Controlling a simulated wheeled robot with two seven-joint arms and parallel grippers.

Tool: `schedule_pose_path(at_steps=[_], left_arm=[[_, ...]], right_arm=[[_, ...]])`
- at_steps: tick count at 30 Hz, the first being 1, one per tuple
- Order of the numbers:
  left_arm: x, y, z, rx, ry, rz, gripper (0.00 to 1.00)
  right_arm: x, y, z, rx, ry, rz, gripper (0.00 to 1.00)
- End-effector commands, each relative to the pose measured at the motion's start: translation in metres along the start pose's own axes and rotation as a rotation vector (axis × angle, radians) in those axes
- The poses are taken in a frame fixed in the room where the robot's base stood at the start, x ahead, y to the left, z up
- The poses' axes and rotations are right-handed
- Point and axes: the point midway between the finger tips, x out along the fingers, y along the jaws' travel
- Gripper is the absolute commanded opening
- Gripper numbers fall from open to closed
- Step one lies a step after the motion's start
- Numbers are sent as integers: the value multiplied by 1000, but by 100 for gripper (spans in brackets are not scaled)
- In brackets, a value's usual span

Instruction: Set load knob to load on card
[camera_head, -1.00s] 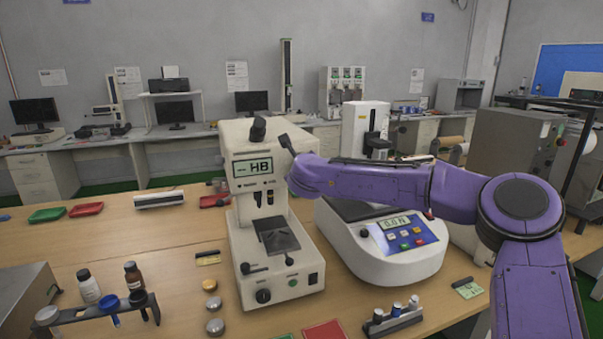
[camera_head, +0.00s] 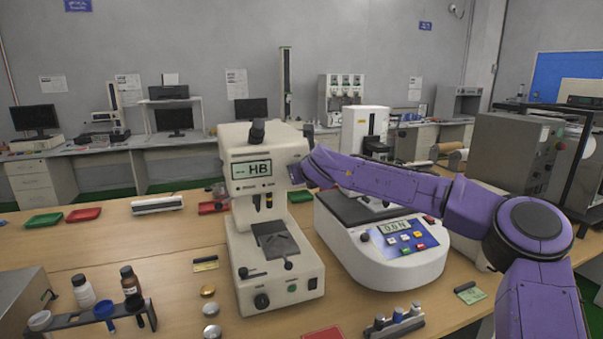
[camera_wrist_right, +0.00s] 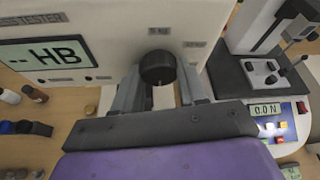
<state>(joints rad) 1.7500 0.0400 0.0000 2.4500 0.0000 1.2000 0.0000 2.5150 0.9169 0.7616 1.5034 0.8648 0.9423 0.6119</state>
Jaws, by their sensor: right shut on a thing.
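The white bench tester (camera_head: 248,205) stands upright in the middle of the head view, its screen reading "HB". The wrist view shows its screen (camera_wrist_right: 48,54) and a round black knob (camera_wrist_right: 158,68) on its side. My right gripper (camera_wrist_right: 160,88) has one finger on each side of this knob and is shut on it. In the head view the purple right arm comes from the right to the tester's upper right side, where the knob is hidden. My left gripper is out of view.
A white device with a blue panel (camera_head: 405,240) stands close right of the tester, below my right arm. A vial rack (camera_head: 85,318) is at front left.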

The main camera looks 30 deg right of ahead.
Motion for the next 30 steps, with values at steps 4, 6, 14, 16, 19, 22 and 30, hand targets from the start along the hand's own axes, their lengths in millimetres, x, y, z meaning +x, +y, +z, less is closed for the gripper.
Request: schedule_pose_path(at_steps=[4, 6, 14, 16, 19, 22, 30], left_arm=[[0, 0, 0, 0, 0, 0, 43], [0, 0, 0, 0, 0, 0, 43], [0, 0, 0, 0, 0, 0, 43], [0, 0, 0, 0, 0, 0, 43], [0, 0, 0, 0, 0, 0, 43], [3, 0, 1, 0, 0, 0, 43], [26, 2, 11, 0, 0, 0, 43]], right_arm=[[2, 2, -6, 1, 12, 2, 11], [2, 2, -6, 1, 12, 2, 11], [2, 1, -5, 0, 10, 1, 67], [1, 1, -4, 0, 8, 1, 67], [1, 1, -3, 0, 6, 1, 67], [-3, 1, -3, 1, 4, 0, 67], [-61, 1, -5, 2, 0, 2, 67]])
